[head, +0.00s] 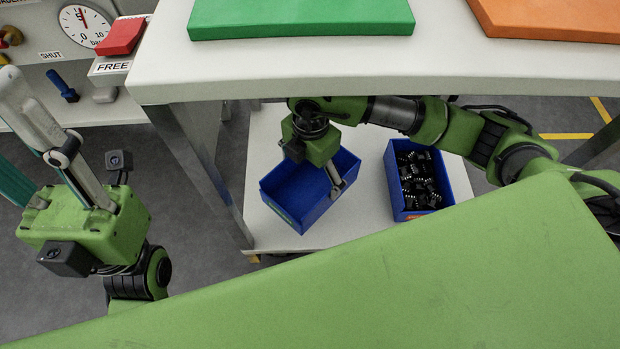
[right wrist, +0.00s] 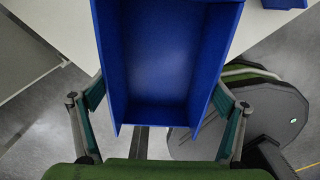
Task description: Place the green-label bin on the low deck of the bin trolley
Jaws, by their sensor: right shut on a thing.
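An empty blue bin (head: 330,208) is over the white low deck (head: 256,150) of the trolley; a small strip of greenish label shows on its near left wall. I cannot tell whether it rests on the deck or hangs just above it. My right gripper (head: 328,178) is shut on it. In the right wrist view the gripper (right wrist: 160,105) has its teal-padded fingers at the two outer sides of the bin (right wrist: 160,112). My left gripper (head: 22,130) is at the far left, away from the bin; its fingertips are partly cut off, so its opening is unclear.
A second blue bin (head: 447,191) with black connectors (head: 418,178) stands on the deck to the right, with a narrow gap between. The white upper top (head: 300,66) overhangs, carrying green (head: 300,15) and orange (head: 550,15) mats. A trolley leg (head: 205,165) stands left.

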